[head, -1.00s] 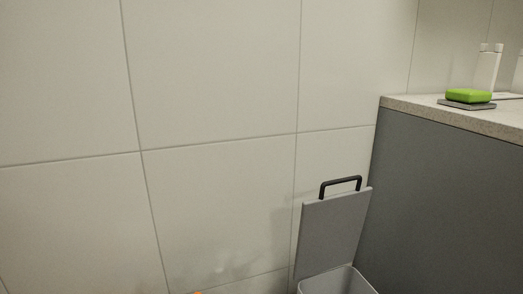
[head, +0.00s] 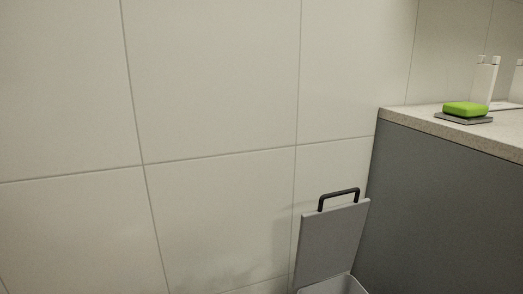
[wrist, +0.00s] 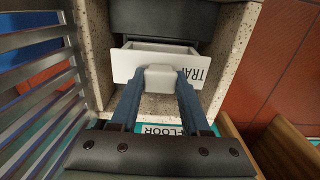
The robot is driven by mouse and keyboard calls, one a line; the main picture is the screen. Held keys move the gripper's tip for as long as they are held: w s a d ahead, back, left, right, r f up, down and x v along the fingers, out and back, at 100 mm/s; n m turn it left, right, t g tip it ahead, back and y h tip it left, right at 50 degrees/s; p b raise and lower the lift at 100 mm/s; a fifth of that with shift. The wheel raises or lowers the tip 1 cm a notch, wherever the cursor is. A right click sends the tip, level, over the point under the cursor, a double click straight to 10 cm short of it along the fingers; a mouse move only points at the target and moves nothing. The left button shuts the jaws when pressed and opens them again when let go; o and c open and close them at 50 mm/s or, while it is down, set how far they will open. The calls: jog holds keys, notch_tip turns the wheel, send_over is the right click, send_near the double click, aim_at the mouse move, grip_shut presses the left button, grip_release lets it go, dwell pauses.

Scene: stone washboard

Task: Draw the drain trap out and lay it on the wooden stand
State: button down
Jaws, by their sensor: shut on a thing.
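In the wrist view, the drain trap (wrist: 178,67) is a white drawer-like box with dark letters on its front. It sits partly out of an opening in a speckled stone body (wrist: 228,50). My gripper (wrist: 160,80) is shut on the pale grey knob at the middle of the trap's front. The knob hides part of the lettering. A brown wooden piece (wrist: 286,148) shows at the lower right, cut off by the frame; I cannot tell if it is the wooden stand. The head view shows neither my gripper nor the trap.
Metal slats (wrist: 40,75) stand close on the left of my gripper. A "FLOOR" label (wrist: 160,130) lies below the trap. Red-brown tiles (wrist: 292,60) are on the right. In the head view, a grey bin (head: 335,284) has its lid up beside a counter (head: 450,128) with green soap (head: 465,109).

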jog(key=shift+r+p, duration=1.35)
jog(key=shift+r, duration=0.05)
jog(key=shift+w, duration=0.1)
